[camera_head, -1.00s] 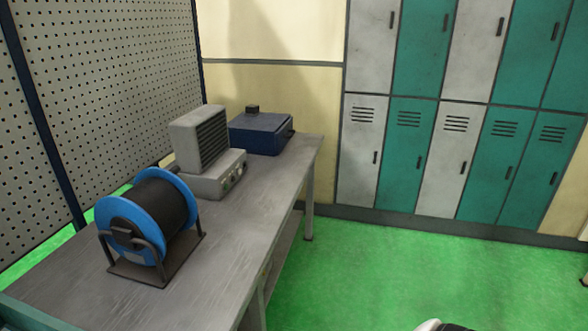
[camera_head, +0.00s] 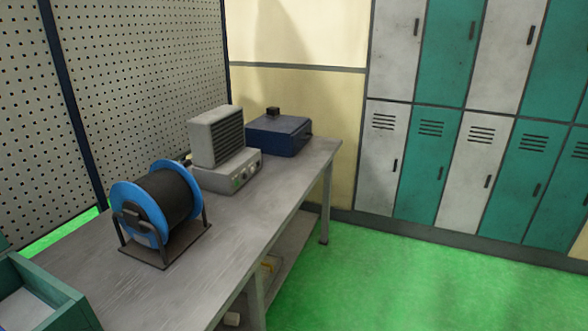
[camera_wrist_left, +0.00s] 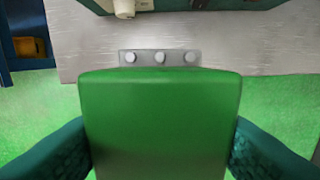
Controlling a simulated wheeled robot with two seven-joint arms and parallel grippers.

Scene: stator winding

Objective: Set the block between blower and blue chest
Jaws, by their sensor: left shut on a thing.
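The green block (camera_wrist_left: 160,125) fills the middle of the left wrist view. A grey strip with three round studs shows at its far edge. My left gripper (camera_wrist_left: 160,150) is shut on the block, one teal finger on each side. In the head view the grey blower (camera_head: 217,137), with dark louvres, stands on the bench. The dark blue chest (camera_head: 278,136), with a black knob on top, sits behind and right of it near the bench's far end. The gap between them is narrow and partly hidden by the blower. Neither gripper shows in the head view.
A blue and black cable reel (camera_head: 160,215) on a stand is in front of the blower on the grey bench (camera_head: 255,220). A teal bin (camera_head: 45,290) is at the lower left. A perforated panel (camera_head: 140,80) runs behind the bench. The bench's right-hand strip is clear.

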